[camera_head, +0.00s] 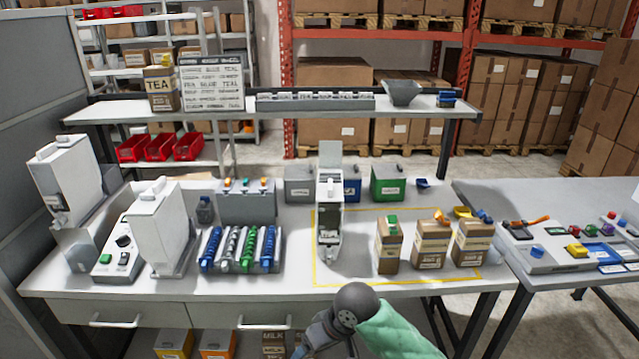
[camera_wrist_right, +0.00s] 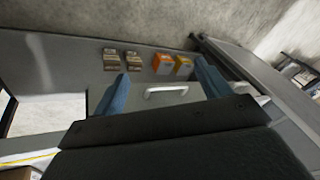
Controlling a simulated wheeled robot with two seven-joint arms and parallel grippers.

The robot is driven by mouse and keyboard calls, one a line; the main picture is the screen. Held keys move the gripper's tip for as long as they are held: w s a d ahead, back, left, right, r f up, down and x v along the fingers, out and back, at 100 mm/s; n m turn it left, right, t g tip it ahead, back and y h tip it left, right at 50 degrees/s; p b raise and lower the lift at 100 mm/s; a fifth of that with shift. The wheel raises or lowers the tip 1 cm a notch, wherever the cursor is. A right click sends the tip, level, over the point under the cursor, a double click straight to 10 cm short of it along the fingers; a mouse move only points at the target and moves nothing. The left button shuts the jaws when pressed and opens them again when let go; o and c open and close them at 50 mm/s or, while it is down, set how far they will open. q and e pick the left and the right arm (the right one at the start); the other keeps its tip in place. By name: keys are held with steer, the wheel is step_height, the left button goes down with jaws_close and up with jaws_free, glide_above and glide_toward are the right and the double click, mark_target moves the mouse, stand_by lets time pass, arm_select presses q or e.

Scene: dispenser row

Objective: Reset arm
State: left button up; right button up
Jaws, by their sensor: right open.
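My right arm comes in at the bottom middle of the head view, with a green sleeve and a dark round wrist joint. My right gripper (camera_head: 314,342) is low in front of the workbench (camera_head: 300,295), by its front edge. In the right wrist view, the two blue fingers of the right gripper (camera_wrist_right: 162,85) are spread wide apart. Nothing is between them but the view of a drawer handle (camera_wrist_right: 166,91) beyond. My left gripper is not in view.
A white dispenser (camera_head: 328,205) stands within the yellow outline on the bench. Several brown bags (camera_head: 431,247) stand to its right. A rack of blue, grey and green tubes (camera_head: 240,250) is to its left. Boxes (camera_head: 173,343) sit beneath the drawers. A side table (camera_head: 560,215) is at right.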

steer(key=s+d+f+m+t+h, duration=0.15)
steer(key=s+d+f, duration=0.35)
steer(key=s+d, duration=0.55)
steer(key=s+d+f+m+t+h, duration=0.1)
steer(key=s+d+f+m+h, duration=0.3)
steer(key=s+d, duration=0.7)
steer(key=s+a+f+x, duration=0.1)
steer(key=s+x, duration=0.2)
steer(key=x, duration=1)
steer(key=s+f+x, duration=0.1)
steer(key=s+x, duration=0.1)
steer(key=x, duration=1.2)
steer(key=s+f+g, duration=0.1)
steer(key=s+f, duration=0.3)
steer(key=f, duration=0.6)
steer(key=s+a+f, duration=0.1)
steer(key=s+f, duration=0.3)
steer(key=f, duration=0.7)
steer(key=shift+s+f+n+g+y, duration=0.3)
steer(key=shift+f+n+g+y, duration=0.05)
steer(key=shift+n+y, duration=0.1)
steer(key=shift+w, duration=0.1)
